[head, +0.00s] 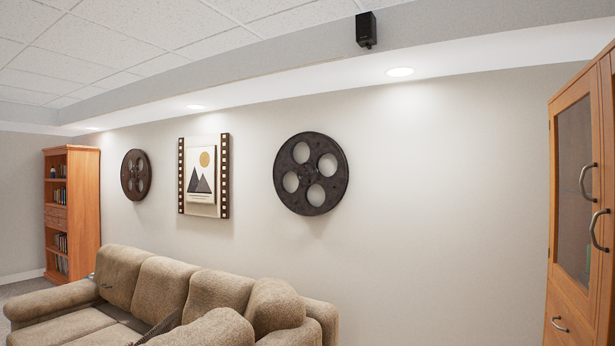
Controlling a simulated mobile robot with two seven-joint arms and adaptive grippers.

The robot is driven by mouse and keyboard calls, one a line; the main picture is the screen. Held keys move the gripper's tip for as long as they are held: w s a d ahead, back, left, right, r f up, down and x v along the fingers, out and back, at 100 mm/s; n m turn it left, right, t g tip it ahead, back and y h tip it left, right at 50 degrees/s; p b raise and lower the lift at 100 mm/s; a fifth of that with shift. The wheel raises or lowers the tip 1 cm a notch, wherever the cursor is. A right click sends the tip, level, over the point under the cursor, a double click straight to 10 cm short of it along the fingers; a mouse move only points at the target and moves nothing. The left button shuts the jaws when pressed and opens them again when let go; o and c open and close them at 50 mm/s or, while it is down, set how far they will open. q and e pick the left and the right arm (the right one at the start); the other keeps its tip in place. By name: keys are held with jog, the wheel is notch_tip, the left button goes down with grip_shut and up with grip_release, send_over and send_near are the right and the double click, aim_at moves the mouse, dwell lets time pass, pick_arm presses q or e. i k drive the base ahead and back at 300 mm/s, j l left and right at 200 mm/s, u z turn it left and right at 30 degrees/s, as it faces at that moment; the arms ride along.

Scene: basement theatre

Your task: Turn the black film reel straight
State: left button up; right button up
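A large black film reel (311,174) hangs on the light wall, right of the framed picture. It is a dark disc with several round holes around a hub. From this angle I cannot tell clearly how far it is turned. A second, smaller-looking dark brown reel (136,175) hangs farther left on the same wall, seen more from the side. Neither of my grippers shows in the head view.
A tan sofa (180,295) stands along the wall below the reels. A film-strip framed picture (204,175) hangs between them. A wooden bookcase (72,212) stands far left, a wooden cabinet (583,215) at right. Bare wall lies between reel and cabinet.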

aim_at(334, 186)
jog(key=i+u, duration=0.1)
jog(key=u, duration=0.85)
jog(key=i+l+u, duration=0.1)
jog(key=u, duration=0.35)
jog(key=i+l+u, duration=0.1)
jog(key=u, duration=0.25)
jog(key=l+u, duration=0.25)
jog(key=u, duration=0.15)
jog(key=i+l+u, duration=0.1)
jog(key=l+u, duration=0.25)
jog(key=l+z, duration=0.4)
jog(key=l, duration=2.45)
jog(key=l+u, duration=0.15)
jog(key=l, duration=0.85)
jog(key=l+u, duration=0.1)
jog(key=l, duration=0.85)
jog(key=k, duration=0.05)
